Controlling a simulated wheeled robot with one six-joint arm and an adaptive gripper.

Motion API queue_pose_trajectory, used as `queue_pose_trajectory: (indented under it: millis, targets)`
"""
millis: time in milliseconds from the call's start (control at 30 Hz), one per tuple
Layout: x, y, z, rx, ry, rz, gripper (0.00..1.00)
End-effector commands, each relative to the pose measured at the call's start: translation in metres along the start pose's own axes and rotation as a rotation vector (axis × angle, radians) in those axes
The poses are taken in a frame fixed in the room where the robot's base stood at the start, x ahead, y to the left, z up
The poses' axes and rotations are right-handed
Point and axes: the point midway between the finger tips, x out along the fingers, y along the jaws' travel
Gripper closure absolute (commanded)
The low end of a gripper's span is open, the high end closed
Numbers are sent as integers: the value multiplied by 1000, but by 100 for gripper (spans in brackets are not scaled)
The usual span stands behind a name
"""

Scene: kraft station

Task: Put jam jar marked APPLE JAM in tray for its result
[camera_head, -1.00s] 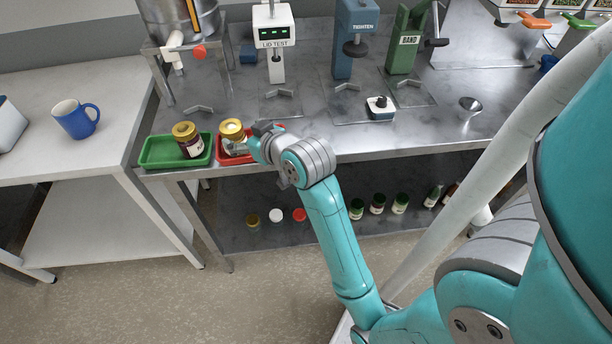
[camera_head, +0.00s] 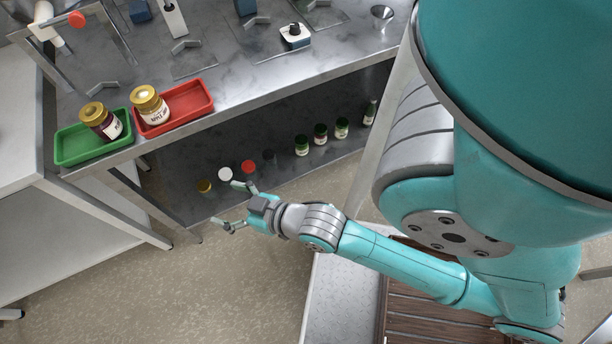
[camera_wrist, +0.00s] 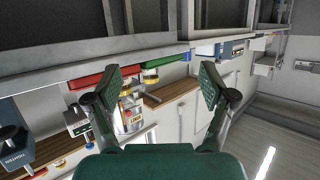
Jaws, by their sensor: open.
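The pale jam jar (camera_head: 152,108) with a gold lid stands in the left end of the red tray (camera_head: 193,103); its label is only partly readable. A dark jam jar (camera_head: 103,122) with a gold lid stands, slightly tilted in the picture, in the green tray (camera_head: 72,150) to the left. My gripper (camera_head: 232,205) is open and empty, in front of the bench and well apart from both jars. In the wrist view my gripper (camera_wrist: 155,84) also shows spread fingers. The red tray (camera_wrist: 90,78), green tray (camera_wrist: 163,63) and pale jar (camera_wrist: 130,112) appear beyond the fingers.
Under the benchtop, a lower shelf (camera_head: 245,140) holds a gold lid (camera_head: 204,186), a white lid (camera_head: 225,174), a red lid (camera_head: 249,167) and several green-lidded jars (camera_head: 321,133). Stands and a metal funnel (camera_head: 382,14) are on the benchtop. The floor (camera_head: 230,290) in front is clear.

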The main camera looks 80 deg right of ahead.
Motion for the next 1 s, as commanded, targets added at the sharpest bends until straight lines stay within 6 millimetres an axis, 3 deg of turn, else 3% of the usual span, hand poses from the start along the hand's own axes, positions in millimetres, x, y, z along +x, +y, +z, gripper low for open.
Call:
queue_pose_trajectory:
  millis: [33,200,400,533,700,1000]
  targets:
    - [-16,-5,11,-7,-6,-13,18]
    - [-68,-16,32,-28,8,-53,18]
    - [-129,-22,44,-56,27,-107,18]
    - [-160,-23,45,-69,38,-137,18]
    - [-181,-24,43,-78,51,-160,18]
    - [-184,-24,42,-79,54,-163,18]
